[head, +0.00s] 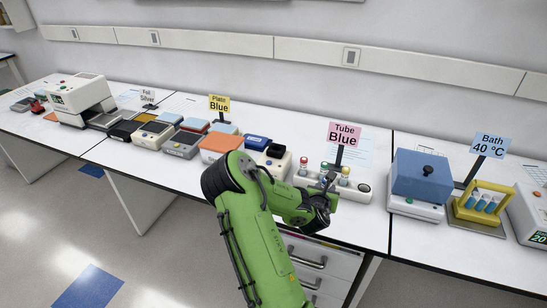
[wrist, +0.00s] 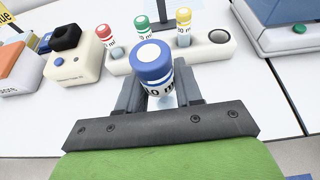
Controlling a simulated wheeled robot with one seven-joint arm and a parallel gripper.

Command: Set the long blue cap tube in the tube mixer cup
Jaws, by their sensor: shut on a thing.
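The blue cap tube (wrist: 152,62) stands between the fingers of my gripper (wrist: 160,92) in the wrist view, its white-topped cap facing the camera. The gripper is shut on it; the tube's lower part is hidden. In the head view my gripper (head: 320,200) is in front of the white tube rack (head: 355,191), which also shows in the wrist view (wrist: 199,52). The tube mixer (wrist: 72,66), a small white device with a black cup (wrist: 65,37) on top and a blue button, is left of the rack. It also shows in the head view (head: 274,163).
The rack holds a red cap tube (wrist: 104,35), a green one (wrist: 143,27) and a yellow one (wrist: 183,26), with an empty hole (wrist: 219,37) at its right end. An orange-topped block (head: 221,142) stands left of the mixer. A blue-lidded bath (head: 420,175) stands right.

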